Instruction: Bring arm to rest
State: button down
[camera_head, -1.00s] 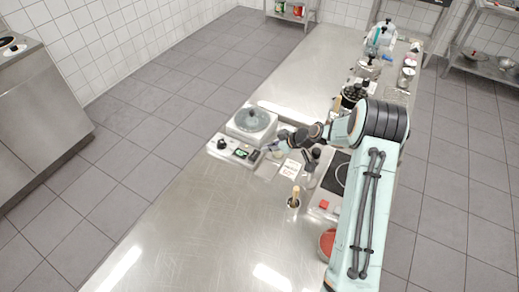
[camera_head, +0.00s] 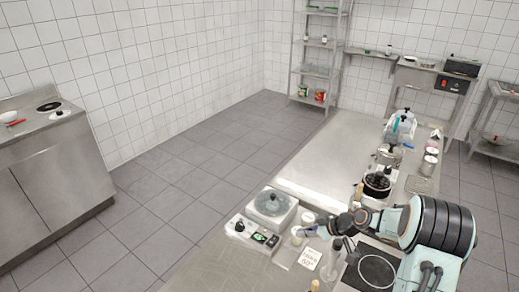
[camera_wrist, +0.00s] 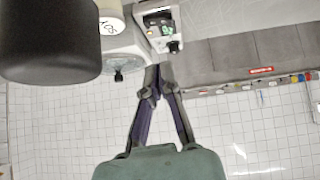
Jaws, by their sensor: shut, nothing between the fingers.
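My arm reaches in from the lower right in the head view, over the steel workbench (camera_head: 325,155). My gripper (camera_head: 302,232) points left, close to the white appliance with a round clear lid (camera_head: 271,205) and its control panel. In the wrist view my gripper (camera_wrist: 159,72) has its two dark fingers meeting at the tips, with nothing held between them. The control panel (camera_wrist: 160,25) shows just beyond the tips there; whether they touch it I cannot tell.
A black pot (camera_head: 377,186) and a hob (camera_head: 373,270) stand near my arm. A label card (camera_head: 310,258) lies below the gripper. In the wrist view a large dark cylinder (camera_wrist: 48,40) and a cream container (camera_wrist: 110,18) are close by.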

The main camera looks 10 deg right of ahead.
jog(key=w+a+r+n, duration=0.2)
jog(key=a+r+n, duration=0.1)
jog(key=a+r, duration=0.5)
jog(key=s+a+r+n, duration=0.2)
jog(key=s+a+r, duration=0.6)
jog(key=r, duration=0.4)
jog(key=s+d+f+m+g+h, duration=0.1)
jog(key=s+m, duration=0.3)
jog(key=s, duration=0.5)
jog(key=s+d+f+m+g+h, duration=0.1)
jog(key=s+f+m+g+h, duration=0.1)
jog(key=s, duration=0.7)
jog(key=s+d+f+m+g+h, duration=0.1)
jog(key=s+f+m+g+h, duration=0.1)
jog(key=s+m, duration=0.4)
notch_tip(320, 180, down, 2)
jog(key=s+g, duration=0.1)
jog(key=s, duration=0.1)
jog(key=shift+s+d+f+m+g, duration=0.2)
jog(key=shift+s+d+m+g, duration=0.15)
jog(key=shift+s+m+g, duration=0.05)
